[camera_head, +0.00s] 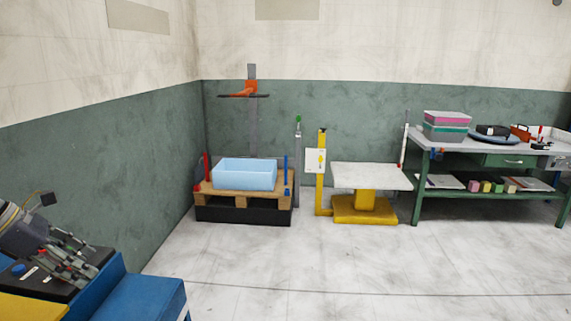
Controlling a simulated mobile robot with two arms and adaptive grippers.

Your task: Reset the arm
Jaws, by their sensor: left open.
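My left gripper (76,262) shows at the lower left, at the end of my arm coming in from the left edge. Its grey and black fingers are spread apart, with nothing visible between them. It is over a dark panel beside a blue surface (150,295); I cannot tell whether it touches the panel. My right gripper is not in view.
A light blue bin (245,174) sits on a wooden pallet (243,199) by the back wall. A yellow lift table (364,208) stands right of it. A green workbench (490,158) with boxes and tools is at the right. The middle floor (360,270) is clear.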

